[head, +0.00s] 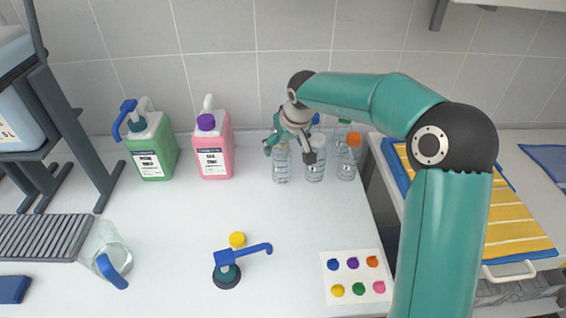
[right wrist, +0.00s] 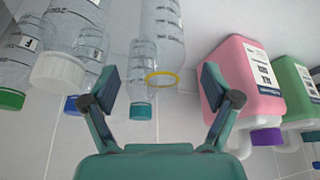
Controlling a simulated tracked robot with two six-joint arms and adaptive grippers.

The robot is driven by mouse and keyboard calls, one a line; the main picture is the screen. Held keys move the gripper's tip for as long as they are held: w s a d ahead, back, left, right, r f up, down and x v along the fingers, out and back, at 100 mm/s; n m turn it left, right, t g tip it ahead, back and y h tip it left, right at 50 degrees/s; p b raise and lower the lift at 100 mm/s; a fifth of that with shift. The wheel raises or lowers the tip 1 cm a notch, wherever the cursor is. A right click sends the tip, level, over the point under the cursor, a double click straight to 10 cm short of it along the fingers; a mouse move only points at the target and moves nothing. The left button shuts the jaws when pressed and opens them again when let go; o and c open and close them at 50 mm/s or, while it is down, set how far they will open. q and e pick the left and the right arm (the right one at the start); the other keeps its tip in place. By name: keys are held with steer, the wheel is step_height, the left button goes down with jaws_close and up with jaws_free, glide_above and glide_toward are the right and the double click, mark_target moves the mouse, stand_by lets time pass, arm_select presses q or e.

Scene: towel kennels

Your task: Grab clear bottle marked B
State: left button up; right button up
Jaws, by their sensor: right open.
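Several clear bottles stand in a group at the back of the counter in the head view. In front are a left bottle (head: 281,170), a middle bottle (head: 314,172) and an orange-capped bottle (head: 347,168). I cannot read a letter B on any. My right gripper (head: 292,143) is open over the left and middle bottles, hiding their tops. My left gripper is not in view.
A pink jug (head: 214,150) and a green jug (head: 152,155) stand left of the bottles. The middle counter (head: 200,210) is clear.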

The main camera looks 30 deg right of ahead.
mark_target(282, 156)
steer(key=shift+s+x, duration=0.15)
steer(key=shift+x, duration=1.25)
steer(key=shift+s+x, duration=0.15)
steer(key=shift+x, duration=1.25)
steer(key=shift+a+f, duration=0.1)
steer(key=shift+a, duration=0.05)
steer(key=c, duration=1.1)
